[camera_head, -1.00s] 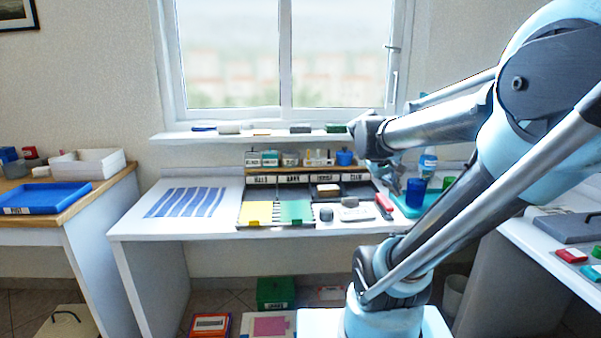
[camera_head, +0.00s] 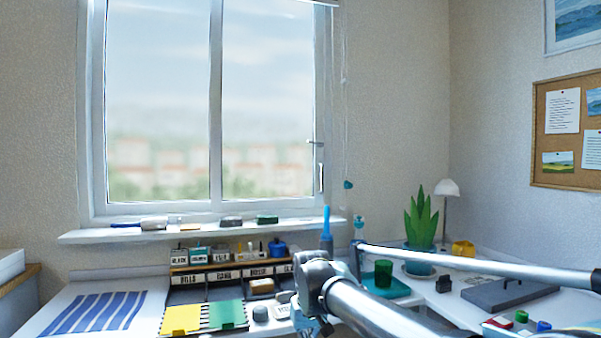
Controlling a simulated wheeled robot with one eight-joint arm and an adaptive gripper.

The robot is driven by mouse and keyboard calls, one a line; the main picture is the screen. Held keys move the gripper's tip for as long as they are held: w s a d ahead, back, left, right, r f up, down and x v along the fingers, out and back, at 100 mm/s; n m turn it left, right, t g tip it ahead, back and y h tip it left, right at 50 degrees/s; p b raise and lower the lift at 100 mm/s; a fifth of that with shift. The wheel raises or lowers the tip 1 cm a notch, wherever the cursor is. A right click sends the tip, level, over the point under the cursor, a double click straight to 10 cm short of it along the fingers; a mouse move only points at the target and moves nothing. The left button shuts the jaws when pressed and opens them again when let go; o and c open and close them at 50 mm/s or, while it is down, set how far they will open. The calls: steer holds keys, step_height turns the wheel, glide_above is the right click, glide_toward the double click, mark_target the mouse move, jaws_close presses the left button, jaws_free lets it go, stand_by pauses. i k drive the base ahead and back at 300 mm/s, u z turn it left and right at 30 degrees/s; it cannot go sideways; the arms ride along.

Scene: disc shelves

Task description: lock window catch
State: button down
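The window (camera_head: 215,110) stands on the back wall, its panes showing a hazy town. On its right frame is a small metal catch (camera_head: 316,142) with a short, roughly level lever. A pale upright handle piece (camera_head: 321,178) sits just below it. They are too small to tell whether the catch is locked. My gripper (camera_head: 312,327) is only partly in view at the bottom edge, under my wrist, well below the catch and apart from it. Its fingers are hidden or cut off.
The sill (camera_head: 200,230) holds several small items. A cord with a teal knob (camera_head: 348,185) hangs right of the window. Below are a desk organiser, a green cup (camera_head: 383,273), a potted plant (camera_head: 420,220) and a lamp (camera_head: 447,190). Space before the catch is clear.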

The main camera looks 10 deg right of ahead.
mark_target(317, 144)
steer(key=z, duration=1.1)
steer(key=k, duration=0.75)
steer(key=u, duration=0.6)
steer(key=i, duration=1)
steer(key=u, duration=0.05)
